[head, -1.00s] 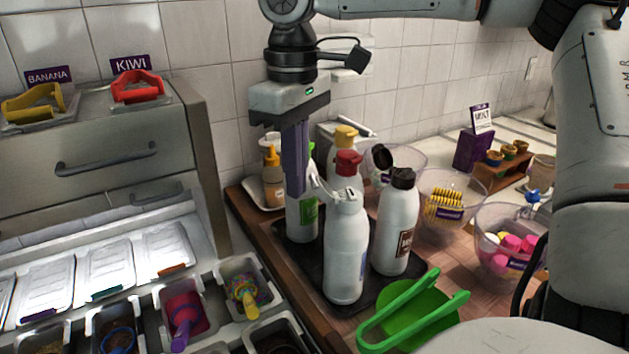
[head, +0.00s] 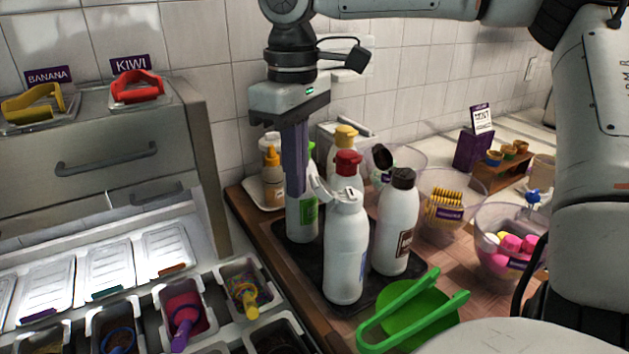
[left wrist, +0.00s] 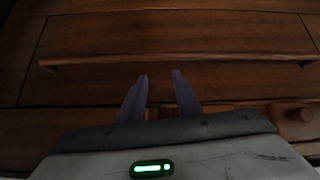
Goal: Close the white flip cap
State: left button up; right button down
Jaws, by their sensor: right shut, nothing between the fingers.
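The white bottle with the white flip cap (head: 346,250) stands upright at the front of a dark tray. Its flip cap (head: 322,188) is open, with the lid tilted up to the left of the spout. My right gripper (head: 297,192) points down just left of and behind the lid. Its purple fingers are together with nothing between them. I cannot tell whether they touch the lid. My left gripper (left wrist: 160,82) shows only in the left wrist view, its two fingers apart and empty, facing brown wooden panels.
A black-capped bottle (head: 397,225), a red-capped bottle (head: 347,165) and a green-labelled bottle (head: 302,218) crowd the dark tray (head: 290,252). A green tool (head: 412,310) lies in front. Clear bowls (head: 512,240) stand right. Topping bins (head: 245,285) are left.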

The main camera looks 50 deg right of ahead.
aim_at(315, 178)
jog(key=shift+s+d+r, duration=0.35)
jog(key=shift+s+d, duration=0.1)
jog(key=shift+d, duration=0.1)
jog(key=shift+s+d+r, duration=0.3)
jog(key=shift+s+d, duration=0.15)
jog(key=shift+d, duration=0.05)
jog(key=shift+r, duration=4.05)
